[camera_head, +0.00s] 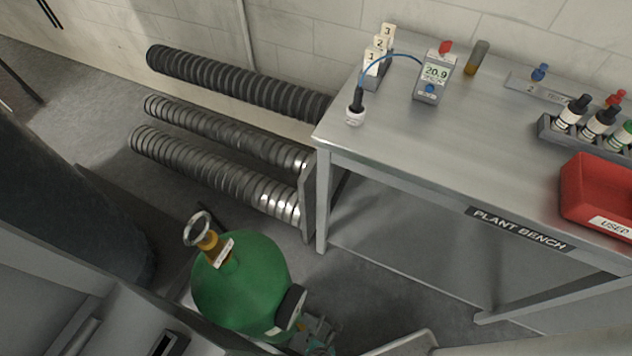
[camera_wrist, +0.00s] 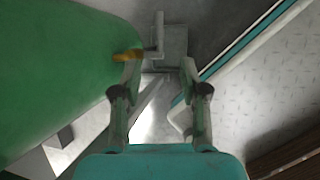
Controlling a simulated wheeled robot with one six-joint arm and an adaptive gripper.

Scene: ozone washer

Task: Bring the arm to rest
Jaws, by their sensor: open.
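My gripper (camera_wrist: 160,72) fills the middle of the wrist view with its two fingers apart and nothing held between them. A large green cylinder (camera_wrist: 55,70) stands close on its left; I cannot tell whether the left finger touches it. In the head view the green cylinder (camera_head: 240,285) has a brass valve with a round handwheel (camera_head: 198,229) on top and a dark round part on its right side. A small grey and teal part that looks like my arm's end shows beside the cylinder at the bottom edge, mostly cut off.
A grey plant bench (camera_head: 420,150) stands at the right, with a meter reading 20.9 (camera_head: 435,73), a probe (camera_head: 356,108), several bottles and a red tray (camera_head: 597,190). Ribbed pipes (camera_head: 215,170) run along the wall. Bare floor shows between cylinder and bench.

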